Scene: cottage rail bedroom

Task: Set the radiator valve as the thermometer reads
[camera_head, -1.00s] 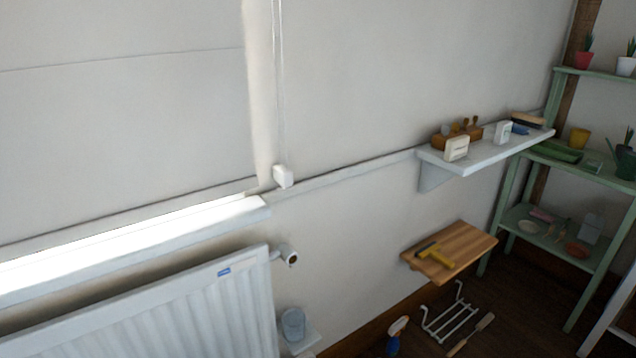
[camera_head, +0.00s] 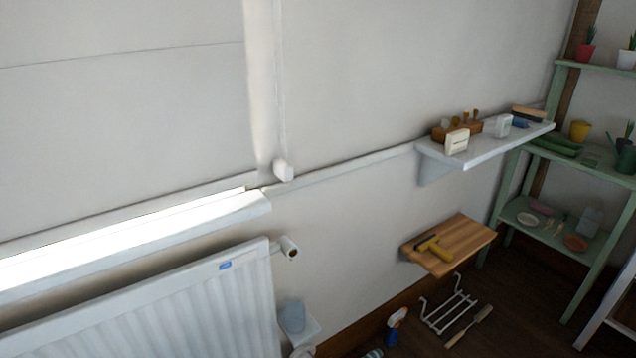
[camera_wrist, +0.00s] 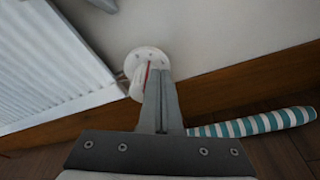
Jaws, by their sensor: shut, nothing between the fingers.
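In the wrist view my gripper (camera_wrist: 160,75) is shut and empty. Its tips are in front of a white round knob (camera_wrist: 136,86) with a red mark, low by the radiator (camera_wrist: 50,55); I cannot tell whether they touch. The knob sits at a white dial plate (camera_wrist: 148,56) with small dark marks and is partly hidden by the fingers. In the head view a white fitting (camera_head: 290,247) with a dark end sticks out at the radiator's top right corner. A small white box (camera_head: 457,141), possibly the thermometer, stands on the wall shelf; its reading is too small to make out.
A striped roll (camera_wrist: 255,122) lies on the floor by the skirting. A wooden shelf (camera_head: 455,240) holds a yellow-handled tool. A spray bottle (camera_head: 396,325) and a white rack (camera_head: 450,310) are below. A green shelf unit (camera_head: 560,190) stands at the right.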

